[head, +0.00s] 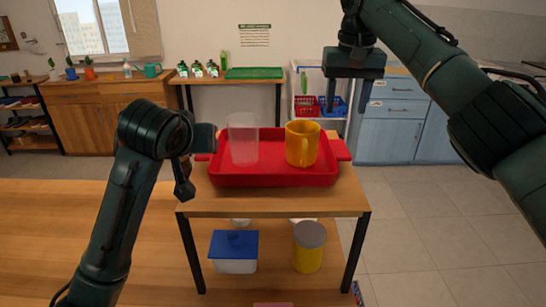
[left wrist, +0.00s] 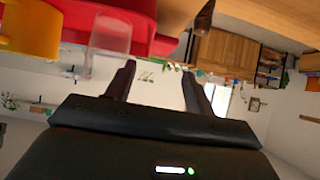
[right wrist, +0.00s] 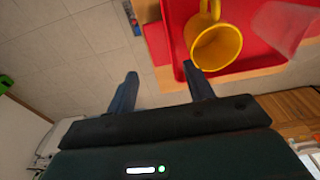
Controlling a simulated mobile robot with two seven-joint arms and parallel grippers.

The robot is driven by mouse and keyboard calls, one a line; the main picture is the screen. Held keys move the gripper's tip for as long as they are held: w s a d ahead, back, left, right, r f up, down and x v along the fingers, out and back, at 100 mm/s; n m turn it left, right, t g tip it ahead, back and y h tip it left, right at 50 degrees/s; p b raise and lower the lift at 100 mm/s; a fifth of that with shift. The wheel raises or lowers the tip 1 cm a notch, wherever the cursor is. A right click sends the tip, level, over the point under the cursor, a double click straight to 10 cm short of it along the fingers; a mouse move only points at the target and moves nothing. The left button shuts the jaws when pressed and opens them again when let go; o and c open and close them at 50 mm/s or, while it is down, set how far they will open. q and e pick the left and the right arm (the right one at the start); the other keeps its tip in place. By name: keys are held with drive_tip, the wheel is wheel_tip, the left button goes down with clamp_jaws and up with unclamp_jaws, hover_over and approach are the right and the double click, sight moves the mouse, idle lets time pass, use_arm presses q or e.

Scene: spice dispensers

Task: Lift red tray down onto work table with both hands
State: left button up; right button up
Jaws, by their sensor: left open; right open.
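The red tray (head: 270,178) lies flat on a small wooden table, with a handle at its left and right ends. A clear cup (head: 243,138) and a yellow mug (head: 301,143) stand on it. My left gripper (head: 196,165) is open, close to the tray's left handle; I cannot tell if it touches. In the left wrist view the tray (left wrist: 135,15) and the cup (left wrist: 108,36) are near the fingers. My right gripper (head: 350,100) is open and empty, above and right of the tray's right handle. The right wrist view shows the mug (right wrist: 216,45) and the tray's edge (right wrist: 180,40).
A blue-lidded box (head: 234,250) and a grey-lidded yellow canister (head: 309,247) stand on the table's lower shelf. A wooden work surface (head: 60,235) fills the left front. A white cart with red and blue baskets (head: 307,105) stands behind. The floor at right is clear.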

sight(338, 147)
use_arm(q)
drive_tip(key=x, duration=1)
drive_tip(key=shift+w+f, duration=0.2)
drive_tip(key=shift+w, duration=0.05)
use_arm(e)
drive_tip(key=f, duration=0.3)
drive_tip(key=w+f, duration=0.1)
drive_tip(key=f, duration=0.6)
drive_tip(key=shift+w+f, duration=0.2)
drive_tip(key=shift+f, duration=0.05)
use_arm(q)
drive_tip(key=c, duration=0.9)
use_arm(e)
drive_tip(key=c, duration=0.9)
use_arm(q)
drive_tip(key=shift+r, duration=0.1)
use_arm(e)
drive_tip(key=shift+r, duration=0.1)
